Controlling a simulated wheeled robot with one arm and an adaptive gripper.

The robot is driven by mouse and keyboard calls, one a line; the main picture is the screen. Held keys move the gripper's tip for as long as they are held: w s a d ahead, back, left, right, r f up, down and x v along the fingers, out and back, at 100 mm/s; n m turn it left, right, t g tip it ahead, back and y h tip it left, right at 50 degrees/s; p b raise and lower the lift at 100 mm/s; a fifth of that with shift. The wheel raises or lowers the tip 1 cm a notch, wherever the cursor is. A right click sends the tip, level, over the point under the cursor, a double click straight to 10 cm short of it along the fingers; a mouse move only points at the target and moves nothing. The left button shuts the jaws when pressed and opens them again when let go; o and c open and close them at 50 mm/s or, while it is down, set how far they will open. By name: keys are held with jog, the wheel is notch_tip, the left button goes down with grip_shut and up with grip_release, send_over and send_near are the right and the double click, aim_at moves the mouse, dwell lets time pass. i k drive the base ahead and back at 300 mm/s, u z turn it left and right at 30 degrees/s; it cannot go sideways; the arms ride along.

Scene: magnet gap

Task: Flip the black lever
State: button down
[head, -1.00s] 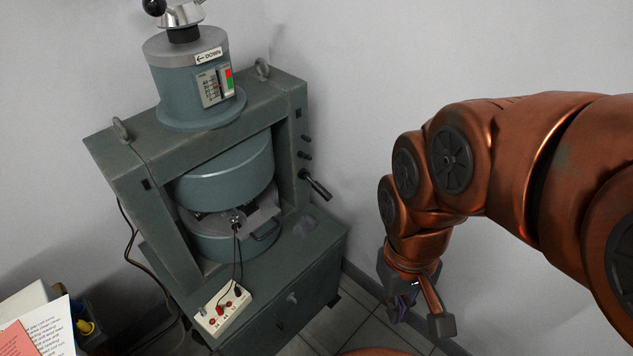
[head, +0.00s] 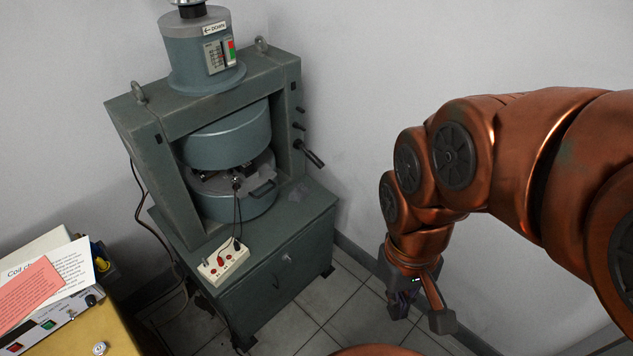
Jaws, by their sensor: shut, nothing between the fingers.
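The black lever (head: 312,156) sticks out to the right from the right side post of a grey-green magnet machine (head: 212,143) and slants downward. It is below two small black knobs (head: 299,126) on the same post. My gripper (head: 420,314) hangs from my copper-coloured arm, right of the machine and lower in the picture than the lever. It is shut and empty, and clearly apart from the lever.
The machine stands on a grey cabinet (head: 285,262) against the wall. A white socket box (head: 223,261) with cables lies on its front edge. A yellow unit (head: 95,325) with papers stands at lower left. Tiled floor (head: 352,318) is free between cabinet and gripper.

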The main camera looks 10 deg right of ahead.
aim_at(311, 156)
jog(key=u, duration=0.55)
jog(key=i, duration=0.4)
jog(key=u, duration=1.05)
